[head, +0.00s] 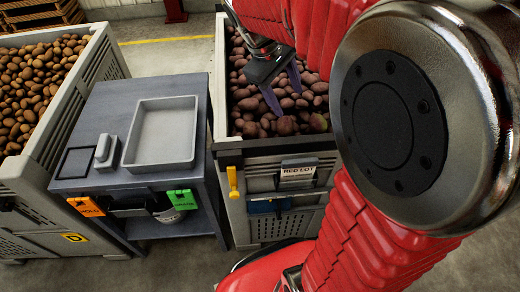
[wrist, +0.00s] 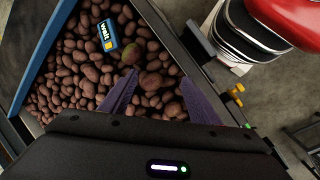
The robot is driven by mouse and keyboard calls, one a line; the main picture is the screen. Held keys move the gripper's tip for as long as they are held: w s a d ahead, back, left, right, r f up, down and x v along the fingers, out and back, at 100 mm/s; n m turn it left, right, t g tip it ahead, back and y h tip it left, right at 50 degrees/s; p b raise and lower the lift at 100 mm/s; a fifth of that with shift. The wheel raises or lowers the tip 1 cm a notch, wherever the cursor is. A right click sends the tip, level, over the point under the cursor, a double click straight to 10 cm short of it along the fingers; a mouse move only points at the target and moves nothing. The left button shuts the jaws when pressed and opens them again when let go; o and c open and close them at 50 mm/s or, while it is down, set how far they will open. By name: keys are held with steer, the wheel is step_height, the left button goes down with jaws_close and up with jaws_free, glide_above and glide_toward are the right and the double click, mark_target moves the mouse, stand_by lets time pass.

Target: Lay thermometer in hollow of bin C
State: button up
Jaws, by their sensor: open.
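My gripper (head: 288,103) is over the front part of this bin, open, with purple fingers. In the wrist view my gripper (wrist: 158,77) has its fingertips apart, close above potatoes, nearer the bin's edge than the device.
A grey table (head: 100,183) left of the bin carries a shallow tray (head: 160,168), a small grey device (head: 105,151) and a dark flat pad (head: 76,162). Bin D (head: 33,190), full of brown potatoes, stands farther left. Greenish potatoes (wrist: 132,53) lie near my fingers.

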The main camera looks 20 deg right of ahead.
steer(key=s+a+m+t+y, duration=0.4)
steer(key=s+a+t, duration=0.1)
steer(key=s+a, duration=0.8)
steer(key=shift+s+m+t, duration=0.3)
steer(key=shift+s+t, duration=0.1)
